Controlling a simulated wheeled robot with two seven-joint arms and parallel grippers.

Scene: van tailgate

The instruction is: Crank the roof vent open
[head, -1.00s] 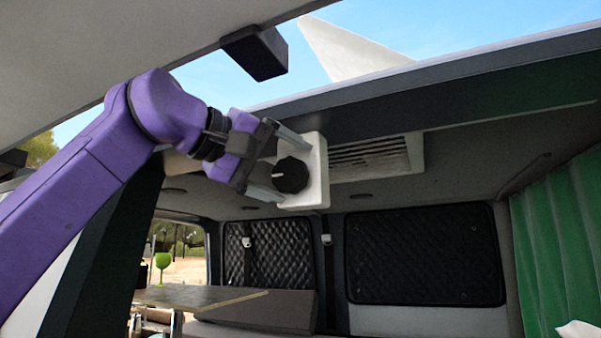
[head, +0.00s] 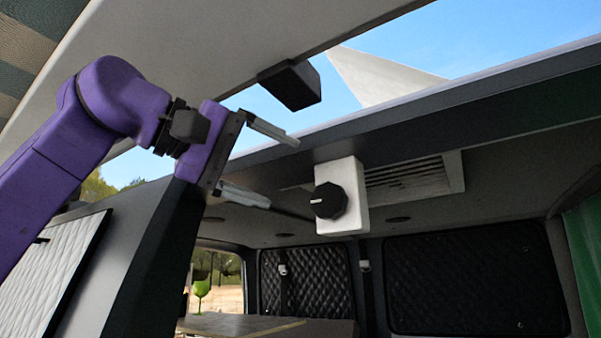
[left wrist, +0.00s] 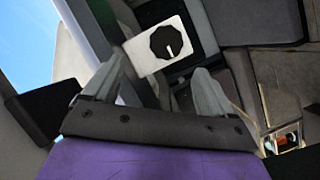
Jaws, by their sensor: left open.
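The roof vent (head: 412,179) is a pale slatted grille in the ceiling in the head view. In front of it hangs a white box with a black knob (head: 328,201) on its face; a white line marks the knob. The white box (head: 351,173) and the knob (left wrist: 166,42) also show in the left wrist view, beyond the fingertips. My left gripper (head: 283,172) is open and empty, to the left of the knob and apart from it. Its fingers (left wrist: 158,85) are spread wide in the left wrist view. My right gripper is not seen.
A dark beam (head: 470,119) runs along the roof opening above the box. A black block (head: 290,85) hangs from the raised tailgate near my left gripper. A dark pillar (head: 150,255) stands below my left arm. Dark quilted panels (head: 475,280) cover the rear windows.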

